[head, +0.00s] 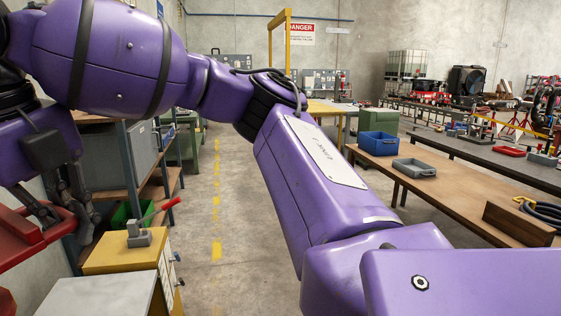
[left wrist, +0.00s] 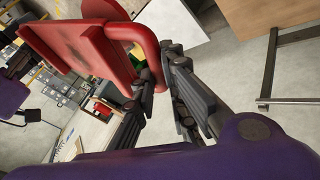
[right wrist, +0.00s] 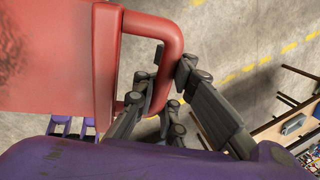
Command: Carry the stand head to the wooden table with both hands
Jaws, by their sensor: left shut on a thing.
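The red stand head (head: 30,238) shows only in part at the left edge of the head view. The right wrist view shows its broad red body (right wrist: 60,65) and looped handle. The left wrist view shows its red plate (left wrist: 75,45) and a looped handle. My right gripper (head: 72,195) has its fingers on either side of a handle, and in the right wrist view (right wrist: 166,85) they close on it. My left gripper (left wrist: 160,75) is shut on the other handle; it is outside the head view. A long wooden table (head: 460,190) stands at the right.
A yellow-topped cabinet (head: 125,253) and a shelf rack (head: 130,165) stand at the left. The concrete aisle (head: 235,200) between is clear.

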